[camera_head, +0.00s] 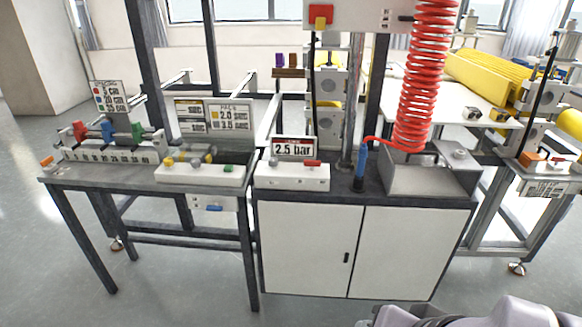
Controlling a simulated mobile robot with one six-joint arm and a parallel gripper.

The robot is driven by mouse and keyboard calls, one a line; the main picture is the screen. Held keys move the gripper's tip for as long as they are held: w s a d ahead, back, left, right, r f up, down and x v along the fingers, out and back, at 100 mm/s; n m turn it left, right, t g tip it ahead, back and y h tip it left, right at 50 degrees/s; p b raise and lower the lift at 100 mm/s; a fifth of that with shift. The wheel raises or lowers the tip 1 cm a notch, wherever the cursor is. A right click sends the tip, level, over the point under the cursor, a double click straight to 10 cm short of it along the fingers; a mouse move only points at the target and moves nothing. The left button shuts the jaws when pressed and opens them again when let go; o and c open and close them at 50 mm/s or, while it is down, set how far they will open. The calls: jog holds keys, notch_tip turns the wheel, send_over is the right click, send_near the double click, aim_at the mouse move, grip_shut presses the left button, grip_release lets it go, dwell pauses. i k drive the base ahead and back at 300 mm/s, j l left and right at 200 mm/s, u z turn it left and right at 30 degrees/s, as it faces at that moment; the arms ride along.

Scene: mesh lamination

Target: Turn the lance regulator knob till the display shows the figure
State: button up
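A small white box (292,180) stands on the dark top of the white cabinet, near its left end. A sign-like display (293,149) with a red top band stands at its back and reads "2.5 bar". A small grey knob (273,162) sits on the box's left part, and a red lever-like piece (312,163) sits on its right. Which of these is the regulator knob is not labelled legibly. A blue-handled lance (361,165) stands upright to the right of the box, joined to a red coiled hose (425,85). My gripper does not show; only grey-purple parts of my arm show at bottom right.
A metal tray (430,182) is right of the lance. Another white control box (200,174) with yellow knobs stands to the left, before two number displays. Red, blue and green clamps (108,132) stand further left. The floor in front of the cabinet (310,245) is clear.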

aim_at(273, 162)
jog(key=i+j, duration=0.95)
jog(key=i, duration=0.25)
jog(key=i+j, duration=0.5)
jog(key=i, duration=0.1)
